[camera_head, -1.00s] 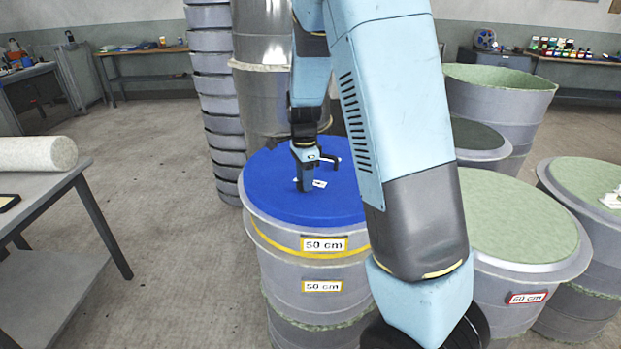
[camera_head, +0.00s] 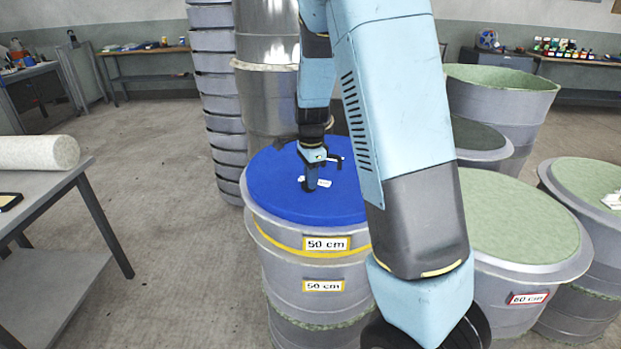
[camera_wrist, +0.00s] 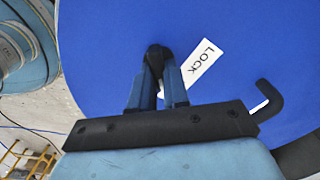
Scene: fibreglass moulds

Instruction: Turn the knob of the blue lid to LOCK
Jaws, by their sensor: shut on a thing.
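The blue lid (camera_head: 270,195) lies on top of a grey mould stack, and its blue surface also fills much of the wrist view (camera_wrist: 105,40). My gripper (camera_head: 309,187) points down at the middle of the lid. In the wrist view, the fingers of my gripper (camera_wrist: 158,62) are close together and shut on the knob, which they largely hide. A white LOCK label (camera_wrist: 203,62) lies on the lid just right of the fingertips. A second white patch, partly hidden, shows beside the right finger. I cannot read the knob's exact angle.
The lidded mould (camera_head: 290,260) carries 50 cm labels. A green-topped mould (camera_head: 515,215) stands close on the right, a tall metal mould (camera_head: 268,100) behind. A grey table (camera_head: 60,185) with a pale roll (camera_head: 38,152) is at left, with open floor between.

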